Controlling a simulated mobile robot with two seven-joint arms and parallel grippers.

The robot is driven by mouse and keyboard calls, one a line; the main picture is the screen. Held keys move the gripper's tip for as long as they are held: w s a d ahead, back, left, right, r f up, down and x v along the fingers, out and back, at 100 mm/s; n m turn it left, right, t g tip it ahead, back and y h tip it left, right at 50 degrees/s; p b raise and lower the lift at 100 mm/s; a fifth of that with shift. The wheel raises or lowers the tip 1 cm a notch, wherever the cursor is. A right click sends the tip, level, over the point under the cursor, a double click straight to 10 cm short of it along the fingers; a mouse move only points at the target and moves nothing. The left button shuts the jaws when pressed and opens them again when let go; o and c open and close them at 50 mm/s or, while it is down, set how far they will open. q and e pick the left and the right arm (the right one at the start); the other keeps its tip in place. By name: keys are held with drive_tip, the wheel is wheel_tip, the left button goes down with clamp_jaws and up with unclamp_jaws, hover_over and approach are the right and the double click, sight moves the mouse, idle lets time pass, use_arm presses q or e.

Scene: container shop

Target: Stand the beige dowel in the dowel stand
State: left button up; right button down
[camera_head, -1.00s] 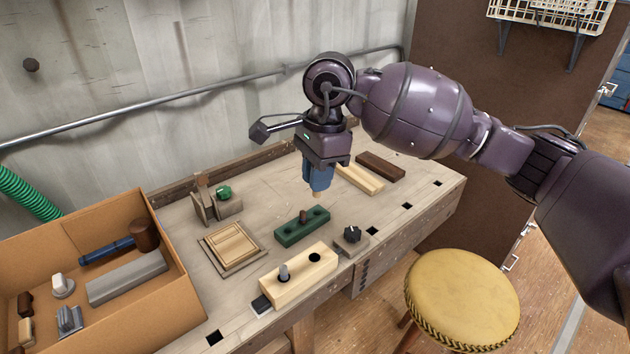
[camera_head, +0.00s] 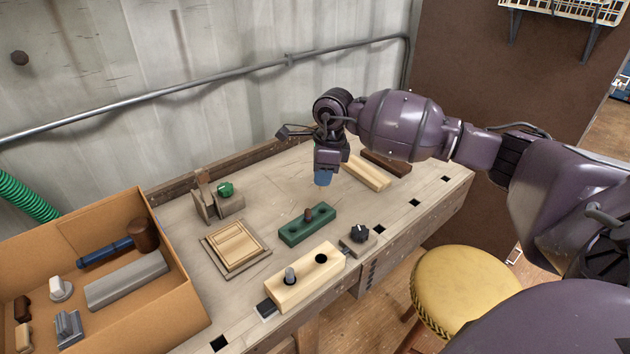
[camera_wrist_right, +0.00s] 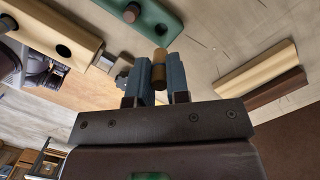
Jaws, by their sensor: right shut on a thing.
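My right gripper (camera_head: 322,179) is shut on the beige dowel, a short tan cylinder. The dowel (camera_wrist_right: 159,72) shows upright between the blue fingers in the right wrist view; in the head view the fingers mostly hide it. The gripper is over the bench, behind the green block. This green block (camera_head: 292,236), which looks like the dowel stand, has a brown dowel (camera_head: 309,214) in its middle and an empty hole (camera_wrist_right: 153,31) at the end nearer the gripper. My left gripper is not in view.
A pale block (camera_head: 300,288) with a grey peg and an open hole lies at the front edge, near a black knob (camera_head: 360,234). Pale (camera_head: 366,174) and dark planks lie right of the gripper. A cardboard box (camera_head: 178,284) stands left.

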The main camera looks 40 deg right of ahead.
sight(324, 189)
drive_tip(key=shift+s+f, duration=0.1)
drive_tip(key=shift+f, duration=0.1)
drive_tip(key=shift+f+b, duration=0.95)
drive_tip(key=shift+f, duration=1.75)
drive_tip(key=shift+f, duration=0.15)
